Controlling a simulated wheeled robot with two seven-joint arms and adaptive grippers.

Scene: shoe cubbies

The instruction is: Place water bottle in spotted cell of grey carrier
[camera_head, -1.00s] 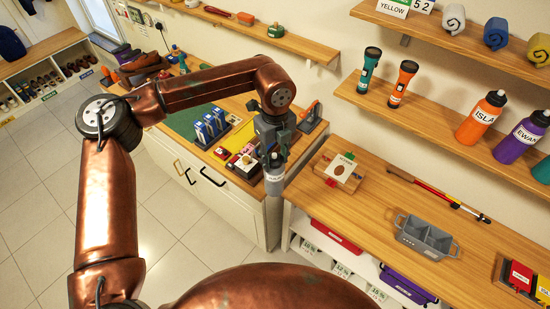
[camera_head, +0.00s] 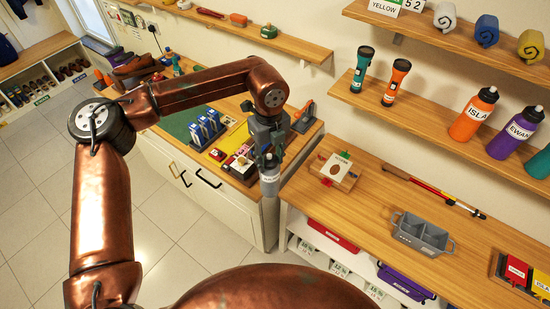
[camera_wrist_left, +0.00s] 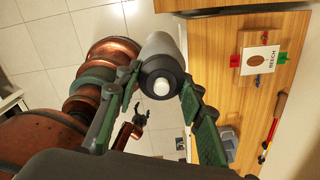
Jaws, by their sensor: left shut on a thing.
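My left gripper (camera_head: 267,150) is shut on a grey water bottle (camera_head: 270,182) with a dark cap and a pale label. The bottle hangs roughly upright in front of the gap between the two counters. In the left wrist view the bottle (camera_wrist_left: 161,50) sits between the green-padded fingers (camera_wrist_left: 158,100), cap toward the camera. The grey carrier (camera_head: 404,235) stands on the right-hand counter, well right of the bottle. It has open compartments and end handles; I cannot make out spots on either cell. In the left wrist view the carrier (camera_wrist_left: 229,140) is partly hidden by a finger.
A red-and-yellow pole (camera_head: 435,192) lies behind the carrier, and a tray of red and yellow boxes (camera_head: 518,271) stands right. A shelf above holds flashlights and labelled bottles.

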